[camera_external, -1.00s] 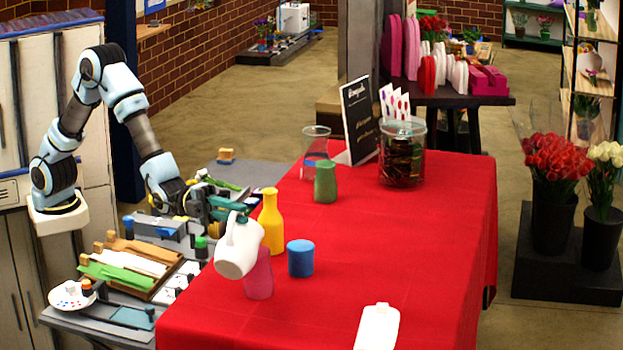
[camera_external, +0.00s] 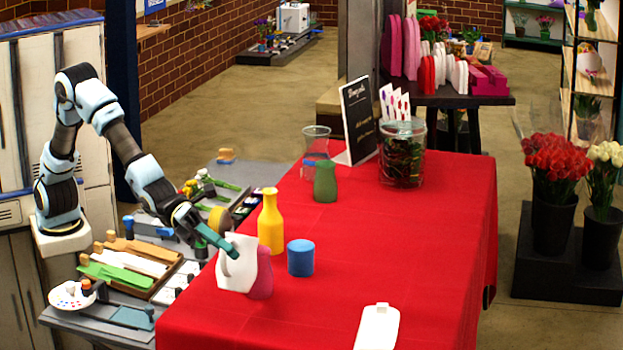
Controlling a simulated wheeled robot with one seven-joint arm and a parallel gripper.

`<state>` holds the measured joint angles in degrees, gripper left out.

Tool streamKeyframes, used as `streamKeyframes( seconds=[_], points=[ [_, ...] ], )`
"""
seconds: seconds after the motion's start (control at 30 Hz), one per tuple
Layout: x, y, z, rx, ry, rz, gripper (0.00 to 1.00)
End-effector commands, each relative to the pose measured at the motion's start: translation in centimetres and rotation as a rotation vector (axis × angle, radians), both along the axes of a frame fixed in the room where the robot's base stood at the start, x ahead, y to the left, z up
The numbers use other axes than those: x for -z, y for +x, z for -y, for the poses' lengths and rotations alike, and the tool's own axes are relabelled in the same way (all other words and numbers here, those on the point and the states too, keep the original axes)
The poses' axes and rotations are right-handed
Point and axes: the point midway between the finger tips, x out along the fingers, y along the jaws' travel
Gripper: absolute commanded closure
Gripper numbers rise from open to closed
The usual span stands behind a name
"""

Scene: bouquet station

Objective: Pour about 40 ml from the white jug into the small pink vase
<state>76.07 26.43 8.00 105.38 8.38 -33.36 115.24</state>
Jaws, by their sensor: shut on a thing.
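The white jug (camera_external: 236,274) is near the table's left edge, close to upright with a slight tilt. My gripper (camera_external: 229,246) is shut on the jug at its upper left side; the handle and exact grip are hard to make out. The small pink vase (camera_external: 263,277) stands on the red cloth just right of the jug, which overlaps its left part in this view. I cannot tell whether the jug touches the vase or the cloth. The liquid level in either is not visible.
A yellow bottle (camera_external: 270,222) and a blue cup (camera_external: 300,258) stand close behind and to the right. A green vase (camera_external: 325,181), a clear glass (camera_external: 316,143) and a big jar (camera_external: 402,155) are farther back. The right side of the red table (camera_external: 440,230) is mostly clear.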

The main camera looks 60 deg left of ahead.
Motion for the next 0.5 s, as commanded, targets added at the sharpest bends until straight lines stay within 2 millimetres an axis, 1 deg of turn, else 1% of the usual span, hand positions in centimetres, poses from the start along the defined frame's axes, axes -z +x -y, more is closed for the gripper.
streamKeyframes(
  seconds=[0.03, 0.33, 0.5],
  points=[
    [0.9, -0.4, 0.3, 0.004, 0.012, 0.022, 1.0],
    [4.4, -1.6, 1.5, 0.005, 0.125, 0.148, 1.0],
    [5.3, -2.2, 2.1, 0.003, 0.2, 0.231, 1.0]
  ],
)
